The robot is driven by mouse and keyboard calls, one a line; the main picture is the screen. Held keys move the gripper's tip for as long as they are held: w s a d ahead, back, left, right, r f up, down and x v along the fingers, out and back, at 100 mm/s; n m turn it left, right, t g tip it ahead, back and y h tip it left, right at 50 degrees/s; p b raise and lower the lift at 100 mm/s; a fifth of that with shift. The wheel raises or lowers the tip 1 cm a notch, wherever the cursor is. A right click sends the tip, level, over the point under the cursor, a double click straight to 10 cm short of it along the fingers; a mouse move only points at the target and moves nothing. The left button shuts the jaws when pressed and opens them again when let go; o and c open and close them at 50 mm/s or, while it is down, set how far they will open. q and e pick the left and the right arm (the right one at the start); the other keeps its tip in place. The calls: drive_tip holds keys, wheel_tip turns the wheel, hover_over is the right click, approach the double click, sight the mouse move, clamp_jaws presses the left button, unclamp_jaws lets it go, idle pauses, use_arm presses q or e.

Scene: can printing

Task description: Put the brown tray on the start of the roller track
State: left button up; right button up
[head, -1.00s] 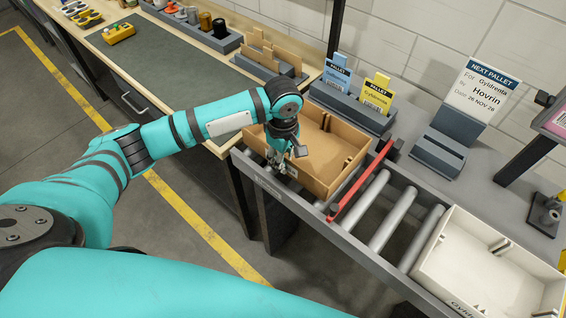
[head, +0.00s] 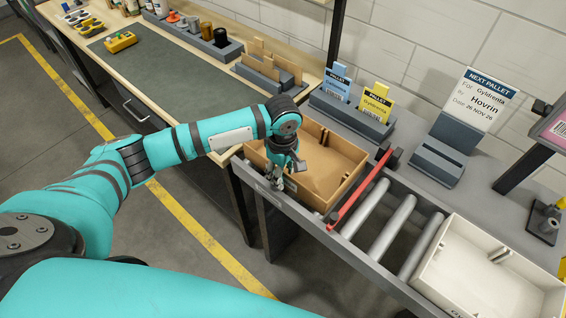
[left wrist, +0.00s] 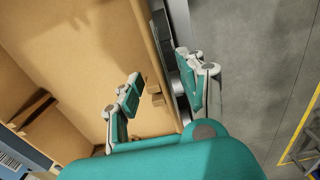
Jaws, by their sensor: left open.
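The brown tray (head: 323,165) sits at the left end of the roller track (head: 375,222), behind the red bar (head: 360,188). It looks level, with its inside empty. My left gripper (head: 284,180) is at the tray's near-left wall, pointing down. In the left wrist view the gripper (left wrist: 160,90) is open, with one finger over the inside of the tray (left wrist: 75,60) and the other outside its wall. I cannot tell whether either finger touches the wall. My right gripper is not in view.
A white tray (head: 443,265) sits at the right end of the track. Behind the track stand a pallet card holder (head: 350,115) and a sign (head: 478,103) reading "Next pallet". A workbench (head: 185,75) with dividers is at the left.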

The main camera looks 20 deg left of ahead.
use_arm(q)
wheel_tip(320, 180, up, 12)
drive_tip(key=b, duration=0.1)
drive_tip(key=shift+f+b, duration=0.25)
drive_tip(key=shift+b, duration=0.15)
drive_tip(key=shift+s+f, duration=0.1)
